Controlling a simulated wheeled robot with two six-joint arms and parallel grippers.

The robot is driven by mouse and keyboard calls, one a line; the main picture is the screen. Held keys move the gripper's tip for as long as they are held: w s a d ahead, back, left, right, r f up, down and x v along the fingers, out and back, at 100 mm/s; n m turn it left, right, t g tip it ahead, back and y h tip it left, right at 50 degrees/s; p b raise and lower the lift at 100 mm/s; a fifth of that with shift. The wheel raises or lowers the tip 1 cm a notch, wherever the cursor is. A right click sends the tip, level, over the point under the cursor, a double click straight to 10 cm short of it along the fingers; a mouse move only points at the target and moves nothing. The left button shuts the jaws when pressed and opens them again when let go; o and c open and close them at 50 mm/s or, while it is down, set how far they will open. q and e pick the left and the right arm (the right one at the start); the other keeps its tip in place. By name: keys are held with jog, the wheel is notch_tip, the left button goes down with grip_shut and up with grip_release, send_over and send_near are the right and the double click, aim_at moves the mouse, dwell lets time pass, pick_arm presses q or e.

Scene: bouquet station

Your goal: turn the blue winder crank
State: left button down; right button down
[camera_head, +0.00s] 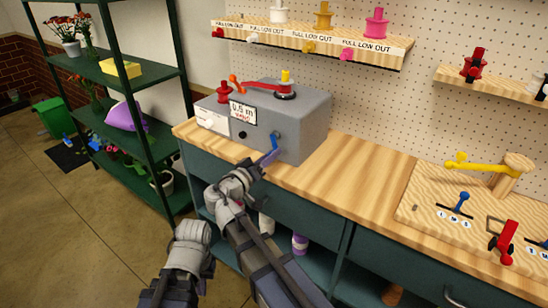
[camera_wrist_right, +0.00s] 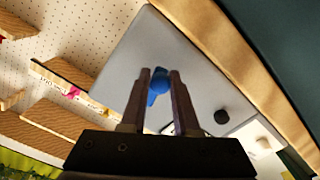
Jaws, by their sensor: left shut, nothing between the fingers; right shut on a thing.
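The blue winder crank (camera_head: 270,151) is on the front face of the grey winder box (camera_head: 305,120). It slants up to the right from its lower end at my right gripper. My right gripper (camera_head: 259,165) is shut on the crank's handle. In the right wrist view the blue handle (camera_wrist_right: 159,83) sits between the two fingers, with the grey box face behind it. My left gripper (camera_head: 192,236) is lower left, in front of the cabinet, apart from the winder and empty. Its fingers are hard to make out.
The box bears a red lever (camera_head: 262,86), a yellow knob (camera_head: 286,75) and a 0.5 m label (camera_head: 243,113). The wooden counter (camera_head: 345,165) is clear to its right, up to a board with levers (camera_head: 425,210). A green shelf rack (camera_head: 120,85) stands left.

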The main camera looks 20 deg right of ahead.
jog(key=m, duration=0.1)
jog(key=w+a+m, duration=0.1)
jog(key=m, duration=0.1)
jog(key=shift+w+a+m, duration=0.1)
jog(key=shift+w+m, duration=0.2)
jog(key=shift+w+a+r+m, duration=0.1)
jog(key=shift+w+a+m, duration=0.1)
jog(key=shift+m, duration=0.5)
jog(key=shift+w+a+r+m, duration=0.1)
jog(key=shift+w+m, duration=0.1)
jog(key=shift+m, duration=0.5)
jog(key=shift+w+a+r+m, duration=0.1)
jog(key=shift+w+a+m, duration=0.1)
jog(key=shift+m, duration=0.5)
jog(key=c, duration=0.7)
grip_release()
jog(key=shift+f, duration=0.1)
jog(key=shift+s, duration=0.1)
